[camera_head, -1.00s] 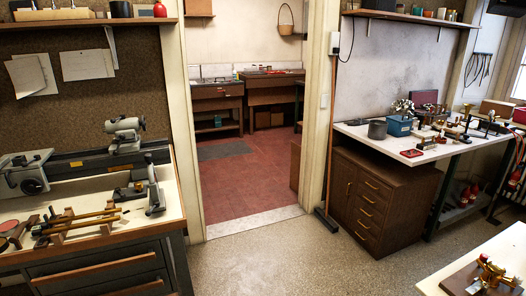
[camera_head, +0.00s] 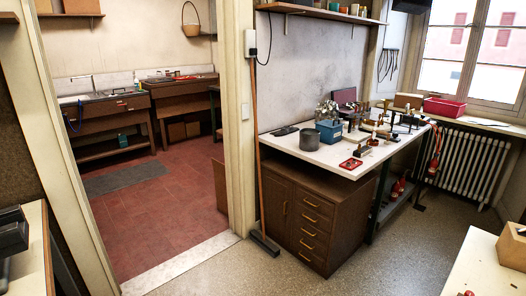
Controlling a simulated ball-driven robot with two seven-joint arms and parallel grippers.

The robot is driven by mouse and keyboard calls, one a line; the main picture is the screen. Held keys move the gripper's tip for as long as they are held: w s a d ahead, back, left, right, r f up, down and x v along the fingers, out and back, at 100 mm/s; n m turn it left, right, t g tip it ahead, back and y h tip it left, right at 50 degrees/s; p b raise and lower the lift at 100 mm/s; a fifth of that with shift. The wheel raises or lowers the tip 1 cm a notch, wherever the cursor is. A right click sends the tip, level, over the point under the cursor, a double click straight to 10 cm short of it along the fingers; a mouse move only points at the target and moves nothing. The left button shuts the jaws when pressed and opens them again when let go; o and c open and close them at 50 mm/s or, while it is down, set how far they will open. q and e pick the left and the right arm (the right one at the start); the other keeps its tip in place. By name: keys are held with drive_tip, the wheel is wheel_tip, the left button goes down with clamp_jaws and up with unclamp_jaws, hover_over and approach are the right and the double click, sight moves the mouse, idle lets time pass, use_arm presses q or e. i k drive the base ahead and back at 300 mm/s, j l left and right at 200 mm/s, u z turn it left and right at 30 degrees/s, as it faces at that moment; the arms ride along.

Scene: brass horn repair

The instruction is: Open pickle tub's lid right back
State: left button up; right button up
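No tub with a clearly visible lid can be made out. A dark grey-green round pot (camera_head: 309,140) stands upright at the left end of the white-topped workbench (camera_head: 290,146); I cannot tell whether it is the pickle tub or whether a lid is on it. A blue box (camera_head: 328,131) stands beside it. Neither of my grippers is in view.
A doorway left of centre opens onto a red-floored room with sinks (camera_head: 100,108) at the back. A broom (camera_head: 259,150) leans by the door frame. A drawer cabinet (camera_head: 309,222) stands under the bench. A light tabletop (camera_head: 478,268) fills the lower right. Speckled floor between is clear.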

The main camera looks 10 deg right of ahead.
sight(327, 123)
drive_tip(key=i+z, duration=0.4)
drive_tip(key=i, duration=0.15)
drive_tip(key=i+j+z, duration=0.1)
drive_tip(key=i+z, duration=0.25)
drive_tip(key=i, duration=0.2)
drive_tip(key=i+j+z, duration=0.25)
drive_tip(key=i+z, duration=0.15)
drive_tip(key=i, duration=0.15)
drive_tip(key=i+j+z, duration=0.4)
drive_tip(key=i+j, duration=0.05)
